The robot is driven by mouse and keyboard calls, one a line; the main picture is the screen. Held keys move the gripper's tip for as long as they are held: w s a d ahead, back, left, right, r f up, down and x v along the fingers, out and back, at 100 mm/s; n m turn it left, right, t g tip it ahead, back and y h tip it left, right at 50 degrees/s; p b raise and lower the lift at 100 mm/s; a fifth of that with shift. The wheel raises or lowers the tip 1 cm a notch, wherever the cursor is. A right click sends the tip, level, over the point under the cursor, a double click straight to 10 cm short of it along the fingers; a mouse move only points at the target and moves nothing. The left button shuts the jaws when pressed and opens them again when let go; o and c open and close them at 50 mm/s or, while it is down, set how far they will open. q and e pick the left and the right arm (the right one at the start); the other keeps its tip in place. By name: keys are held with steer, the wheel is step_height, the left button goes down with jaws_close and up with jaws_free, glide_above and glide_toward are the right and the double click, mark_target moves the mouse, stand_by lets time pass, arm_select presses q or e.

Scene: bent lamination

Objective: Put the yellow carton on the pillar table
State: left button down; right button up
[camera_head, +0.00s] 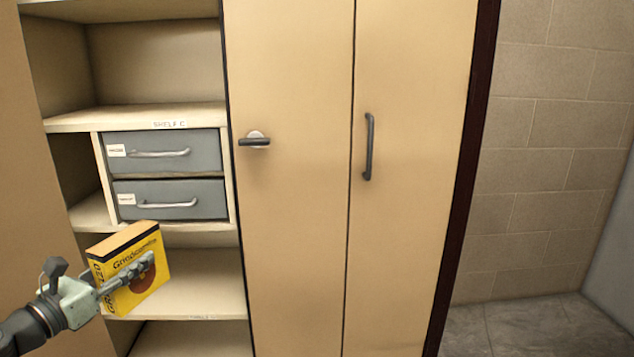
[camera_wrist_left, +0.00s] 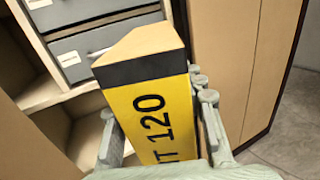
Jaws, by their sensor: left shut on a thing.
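The yellow carton (camera_head: 158,262) is a box with a black band, a tan top and dark lettering. It is in my left gripper (camera_head: 128,275) at the lower left of the head view, in front of the open shelves. In the left wrist view the carton (camera_wrist_left: 150,105) stands between the two fingers of the left gripper (camera_wrist_left: 160,125), which are shut on its sides. "120" reads along its near face. My right gripper is not in view. The pillar table is not in view.
A cabinet holds open shelves (camera_head: 205,285) and two grey drawers (camera_head: 165,152) behind the carton. Closed tan doors (camera_head: 295,220) with dark handles stand to the right. Bare tiled floor (camera_head: 530,325) shows at the lower right by a block wall.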

arm_select(q)
steer(key=s+d+f+n+y, duration=0.1)
steer(key=s+d+f+y, duration=0.1)
steer(key=s+d, duration=0.4)
steer(key=s+d+f+n+y, duration=0.2)
steer(key=s+d+f, duration=0.3)
steer(key=d, duration=0.8)
steer(key=shift+s+d+t+y, duration=0.35)
steer(key=shift+s+y, duration=0.25)
steer(key=shift+s, duration=0.25)
